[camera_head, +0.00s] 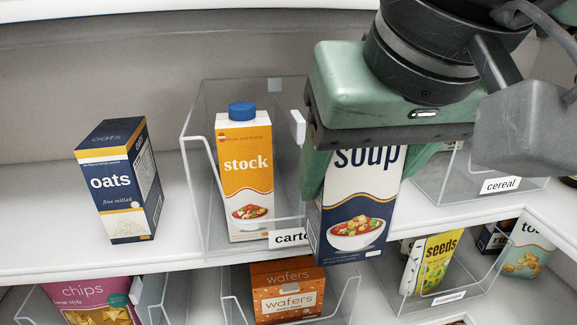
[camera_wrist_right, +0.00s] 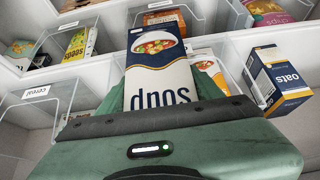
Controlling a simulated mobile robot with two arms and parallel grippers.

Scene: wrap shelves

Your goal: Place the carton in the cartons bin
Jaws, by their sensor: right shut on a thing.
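A navy and white soup carton (camera_head: 352,222) is held upright by my right gripper (camera_head: 368,165), whose green fingers are shut on its sides. In the right wrist view the soup carton (camera_wrist_right: 158,66) sits between the green fingers (camera_wrist_right: 160,95). The clear cartons bin (camera_head: 207,215) stands on the shelf to the left of the held carton, its label partly hidden by the carton. An orange and white stock carton (camera_head: 246,175) with a blue cap stands inside the bin. The held carton is in front of the bin's right side. My left gripper is not in view.
A blue oats box (camera_head: 120,182) stands on the shelf left of the bin. A clear cereal bin (camera_head: 440,190) is at the right. Lower bins hold chips (camera_head: 98,300), wafers (camera_head: 288,290) and a seeds bag (camera_head: 431,262). An upper shelf edge (camera_head: 180,9) runs across the top.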

